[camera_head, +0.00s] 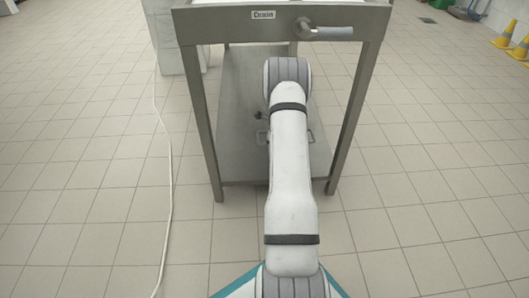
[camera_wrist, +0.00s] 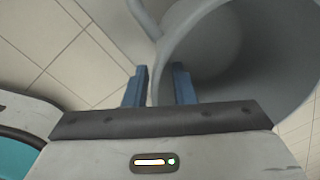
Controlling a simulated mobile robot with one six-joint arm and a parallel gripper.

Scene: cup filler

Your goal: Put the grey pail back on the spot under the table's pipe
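The grey pail (camera_wrist: 240,50) fills the upper right of the wrist view, its open mouth facing the camera. My gripper (camera_wrist: 160,80) has its two blue fingers close together on either side of the pail's wall, one outside and one inside, and appears shut on it near the rim. A curved grey bar (camera_wrist: 145,18) shows beside the rim. In the head view my arm hides the gripper and the pail. The metal table (camera_head: 245,28) stands ahead, with a lower shelf (camera_head: 235,110) where parts of a grey outline (camera_head: 262,138) show on both sides of my arm.
A drain label (camera_head: 263,14) and a lever-like fitting (camera_head: 308,29) are on the table's front. Its front legs (camera_head: 203,125) (camera_head: 351,125) flank my arm. A pale cable (camera_head: 168,150) lies on the floor at left. Yellow cones (camera_head: 505,35) stand far right. Tiled floor is open on both sides.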

